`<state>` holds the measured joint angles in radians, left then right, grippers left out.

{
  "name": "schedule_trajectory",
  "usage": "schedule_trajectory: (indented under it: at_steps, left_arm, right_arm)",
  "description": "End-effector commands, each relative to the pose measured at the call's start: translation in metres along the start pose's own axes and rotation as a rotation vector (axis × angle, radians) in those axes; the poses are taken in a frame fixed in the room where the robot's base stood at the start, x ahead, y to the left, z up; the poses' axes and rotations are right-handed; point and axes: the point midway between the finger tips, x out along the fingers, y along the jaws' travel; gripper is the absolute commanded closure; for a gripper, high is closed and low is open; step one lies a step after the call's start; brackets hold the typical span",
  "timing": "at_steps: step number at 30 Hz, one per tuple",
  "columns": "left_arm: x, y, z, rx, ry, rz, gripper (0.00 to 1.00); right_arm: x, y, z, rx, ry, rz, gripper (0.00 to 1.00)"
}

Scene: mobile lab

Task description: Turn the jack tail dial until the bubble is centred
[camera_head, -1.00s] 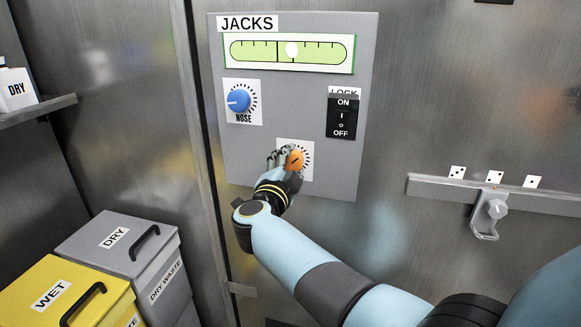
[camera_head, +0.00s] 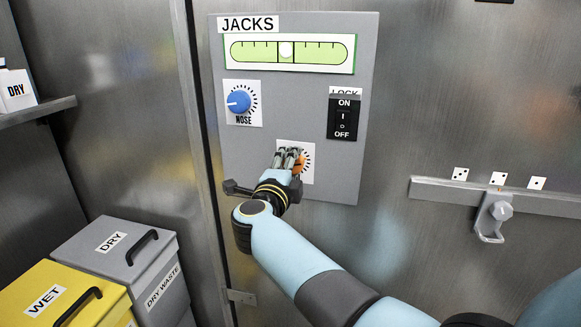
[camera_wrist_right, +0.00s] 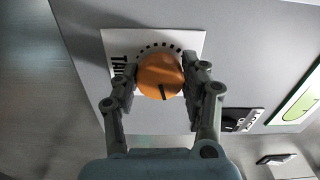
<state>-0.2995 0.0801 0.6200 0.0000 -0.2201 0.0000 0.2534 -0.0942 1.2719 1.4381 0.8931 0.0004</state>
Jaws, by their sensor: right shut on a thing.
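The orange tail dial (camera_head: 299,165) sits on a white card low on the grey JACKS panel (camera_head: 240,160). My right gripper (camera_head: 288,158) is shut on it and hides much of it in the head view. In the right wrist view, the fingers (camera_wrist_right: 164,84) hold the orange dial (camera_wrist_right: 158,70) from both sides, and its dark pointer line shows. The green level (camera_head: 325,51) is at the panel's top. Its pale bubble (camera_head: 286,51) lies between the two middle marks. My left gripper is not in view.
The blue NOSE dial (camera_head: 239,101) is above the tail dial. The lock switch (camera_head: 343,117) is to the right. A metal rail with a hook (camera_head: 493,215) is on the right wall. Grey (camera_head: 112,243) and yellow (camera_head: 60,290) waste bins stand at lower left.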

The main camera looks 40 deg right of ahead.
Motion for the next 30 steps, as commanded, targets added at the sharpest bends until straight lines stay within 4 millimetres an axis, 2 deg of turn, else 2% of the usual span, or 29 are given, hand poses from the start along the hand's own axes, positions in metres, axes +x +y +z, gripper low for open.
schedule_trajectory:
  at_steps: [9, 10, 15, 24, 26, 30]
  left_arm:
    - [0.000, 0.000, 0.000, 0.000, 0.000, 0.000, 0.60]
    - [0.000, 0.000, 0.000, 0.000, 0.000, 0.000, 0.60]
    - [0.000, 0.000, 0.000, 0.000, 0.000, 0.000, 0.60]
    - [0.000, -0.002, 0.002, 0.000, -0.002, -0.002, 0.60]
    - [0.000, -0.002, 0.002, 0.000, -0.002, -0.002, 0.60]
    - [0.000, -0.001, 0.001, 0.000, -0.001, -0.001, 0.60]
  right_arm:
    - [-0.001, 0.002, 0.000, -0.001, 0.000, 0.003, 0.88]
    - [-0.001, 0.002, 0.000, -0.001, 0.000, 0.003, 0.53]
    - [-0.001, 0.001, 0.000, -0.001, 0.000, 0.002, 0.32]
    - [0.000, -0.002, 0.000, 0.000, 0.000, 0.000, 0.32]
    - [0.000, -0.007, 0.000, 0.002, 0.001, 0.000, 0.32]
    - [0.000, -0.031, -0.002, 0.004, 0.000, -0.002, 0.32]
